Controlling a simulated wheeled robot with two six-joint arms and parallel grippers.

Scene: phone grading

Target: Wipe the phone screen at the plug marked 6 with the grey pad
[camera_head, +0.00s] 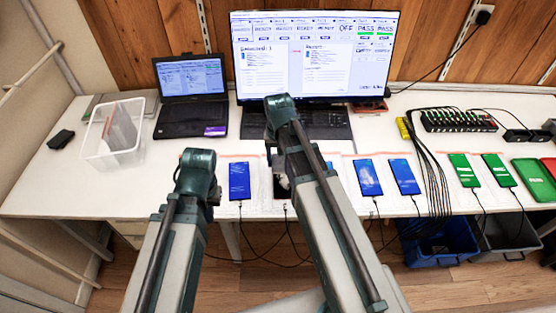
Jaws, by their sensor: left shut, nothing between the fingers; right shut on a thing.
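A row of phones lies along the front of the white table. Blue-lit phones include a left one (239,181), one with whitish smears on its screen (367,178) and one right of it (405,177). A dark phone (280,188) and another blue one are partly hidden behind my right arm. Two green-lit phones (464,170) (497,170) lie further right. The plug numbers are too small to read, so I cannot tell which phone is at plug 6. I cannot see the grey pad. Both my grippers are hidden behind my raised arm links.
A monitor (312,55), a laptop (190,90) and a clear bin (112,132) stand at the back and left. A cable hub (457,121) sends black cables over the front edge. Blue (438,243) and black bins stand below. The table's left front is clear.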

